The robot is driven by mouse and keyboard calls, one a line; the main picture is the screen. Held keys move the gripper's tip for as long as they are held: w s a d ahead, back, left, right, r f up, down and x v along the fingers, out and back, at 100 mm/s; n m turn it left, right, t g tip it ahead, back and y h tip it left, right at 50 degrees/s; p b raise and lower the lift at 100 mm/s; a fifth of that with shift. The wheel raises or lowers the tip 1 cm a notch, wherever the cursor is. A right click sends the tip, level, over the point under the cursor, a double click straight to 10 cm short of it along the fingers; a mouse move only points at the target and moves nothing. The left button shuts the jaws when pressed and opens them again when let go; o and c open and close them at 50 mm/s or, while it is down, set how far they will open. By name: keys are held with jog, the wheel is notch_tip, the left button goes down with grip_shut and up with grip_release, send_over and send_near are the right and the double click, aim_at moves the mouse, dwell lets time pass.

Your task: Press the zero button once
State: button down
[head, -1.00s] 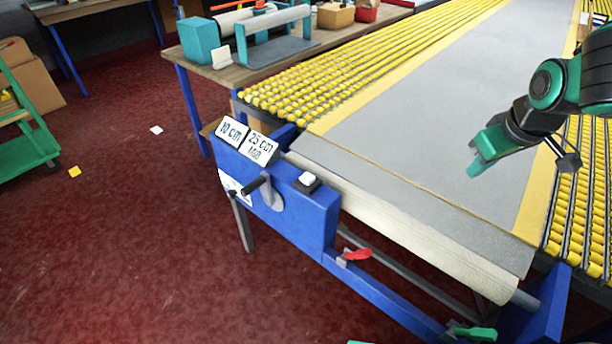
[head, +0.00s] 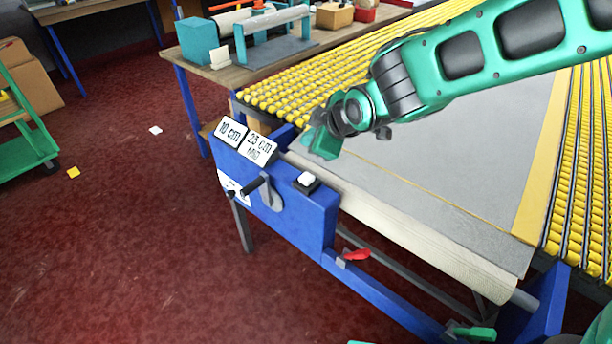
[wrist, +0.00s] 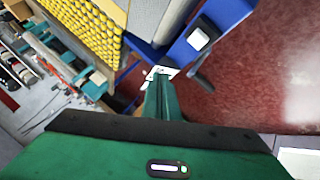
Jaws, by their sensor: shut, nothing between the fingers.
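My gripper (head: 322,147) is shut and empty. It hangs above the near left corner of the grey rug, a little beyond the button in the head view and apart from it. In the wrist view my gripper's green fingers (wrist: 160,100) point towards the blue frame, left of and below the button.
Signs reading "10 cm" (head: 230,132) and "25 cm" (head: 261,149) stand left of the button. A black crank handle (head: 254,186) sticks out of the frame's front. A red lever (head: 356,255) is lower down. Yellow rollers (head: 300,92) lie behind.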

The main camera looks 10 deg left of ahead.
aim_at(309, 180)
jog(key=shift+f, duration=4.4)
jog(key=shift+f, duration=0.15)
jog(key=shift+s+f, duration=0.15)
jog(key=shift+f, duration=0.1)
jog(key=shift+f, duration=0.65)
jog(key=shift+r, duration=1.1)
